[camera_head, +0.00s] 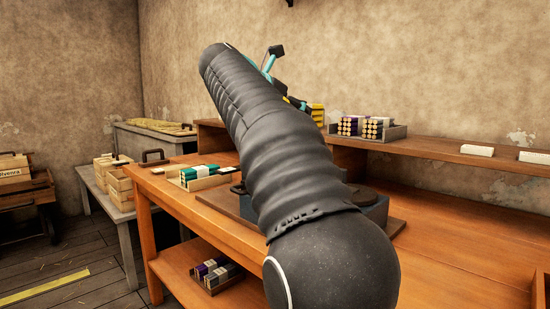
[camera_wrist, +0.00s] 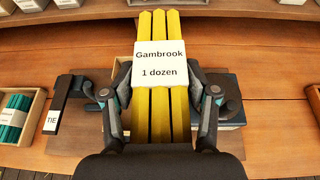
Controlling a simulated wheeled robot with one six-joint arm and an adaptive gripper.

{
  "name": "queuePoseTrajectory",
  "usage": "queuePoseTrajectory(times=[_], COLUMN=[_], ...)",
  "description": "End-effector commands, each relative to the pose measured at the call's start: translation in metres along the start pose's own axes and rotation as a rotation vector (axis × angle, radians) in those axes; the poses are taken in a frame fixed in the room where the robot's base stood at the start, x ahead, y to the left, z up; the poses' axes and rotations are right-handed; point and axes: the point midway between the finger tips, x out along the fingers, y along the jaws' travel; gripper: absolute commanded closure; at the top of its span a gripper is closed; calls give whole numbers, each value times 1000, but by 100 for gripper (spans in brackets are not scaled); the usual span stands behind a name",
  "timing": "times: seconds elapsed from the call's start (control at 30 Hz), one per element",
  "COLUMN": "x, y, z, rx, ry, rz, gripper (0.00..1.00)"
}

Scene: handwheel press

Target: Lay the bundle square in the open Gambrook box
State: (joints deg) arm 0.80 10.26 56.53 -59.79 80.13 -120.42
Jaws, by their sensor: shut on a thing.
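The bundle (camera_wrist: 160,115) is several yellow pencils side by side, with a white label reading "Gambrook 1 dozen". My gripper (camera_wrist: 160,88) is shut on it, one finger at each side, in the wrist view. The bundle is held above the bench, its pencils running away from my wrist. In the head view its yellow end (camera_head: 317,113) shows beyond my arm, which hides most of the gripper. A pale box edge (camera_wrist: 122,66) shows partly behind the bundle in the wrist view; I cannot tell whether it is the Gambrook box.
A dark lever with a "TIE" plate (camera_wrist: 52,121) and a dark blue block (camera_wrist: 232,88) flank the bundle below. A box of teal pencils (camera_head: 205,178) is on the bench (camera_head: 180,205). A tray of purple-and-cream bundles (camera_head: 395,132) sits on the raised shelf (camera_head: 450,152).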

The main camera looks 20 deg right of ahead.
Motion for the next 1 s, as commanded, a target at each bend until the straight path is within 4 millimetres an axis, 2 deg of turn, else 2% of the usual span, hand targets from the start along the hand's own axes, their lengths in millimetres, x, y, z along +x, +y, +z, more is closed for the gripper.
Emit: queuePoseTrajectory(times=[0.1,0.2,0.4,0.5,0.63,0.9,1.0], x=[25,38,54,58,61,74,74], y=[14,29,62,72,76,76,77], z=[-7,-14,-28,-32,-38,-70,-73], rx=[6,12,12,12,12,11,12], ry=[1,0,-1,-2,-2,-2,-2], rz=[-26,-32,-30,-28,-27,-26,-25], gripper=[86,86,86,86,86,86,86])
